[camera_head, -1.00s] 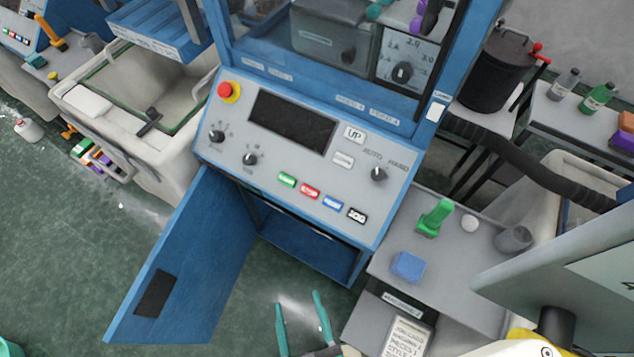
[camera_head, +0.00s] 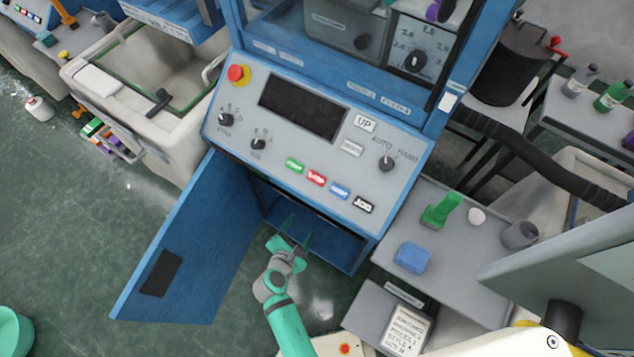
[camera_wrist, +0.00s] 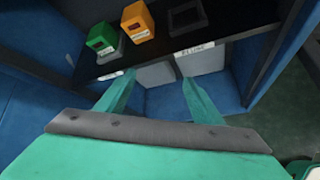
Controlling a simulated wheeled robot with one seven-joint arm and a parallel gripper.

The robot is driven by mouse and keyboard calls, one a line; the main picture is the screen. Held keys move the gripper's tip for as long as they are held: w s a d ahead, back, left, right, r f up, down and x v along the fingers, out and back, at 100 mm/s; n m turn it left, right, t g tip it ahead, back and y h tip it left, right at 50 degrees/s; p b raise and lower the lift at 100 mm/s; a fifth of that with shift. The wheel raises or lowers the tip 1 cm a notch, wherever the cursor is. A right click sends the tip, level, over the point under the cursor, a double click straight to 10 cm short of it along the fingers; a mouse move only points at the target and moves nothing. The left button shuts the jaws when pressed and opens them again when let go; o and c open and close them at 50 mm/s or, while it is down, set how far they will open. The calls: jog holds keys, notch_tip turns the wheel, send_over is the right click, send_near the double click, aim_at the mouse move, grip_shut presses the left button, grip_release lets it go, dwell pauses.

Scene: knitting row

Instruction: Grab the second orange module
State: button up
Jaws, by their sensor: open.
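In the wrist view an orange module (camera_wrist: 138,22) stands upright on a dark shelf inside the cabinet, with a small pale label on its front. It is the only orange module I can make out. A green module (camera_wrist: 101,40) stands to its left. My gripper (camera_wrist: 158,78) is open and empty, its green fingers apart below and in front of the shelf, not touching the modules. In the head view my gripper (camera_head: 298,230) is at the opening of the blue cabinet under the control panel; the modules are hidden there.
An empty-looking dark socket (camera_wrist: 186,14) is right of the orange module. The shelf edge carries a white label (camera_wrist: 195,49); pale boxes (camera_wrist: 205,61) sit below. The open blue cabinet door (camera_head: 185,245) is left of my arm. A grey side table (camera_head: 450,240) stands to the right.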

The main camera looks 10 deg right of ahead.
jog(key=w+d+r+n+h, duration=0.2)
jog(key=w+r+n+h, duration=0.25)
jog(key=w, duration=0.45)
jog(key=shift+x, duration=5.15)
jog(key=shift+r, duration=0.15)
jog(key=c, duration=1.2)
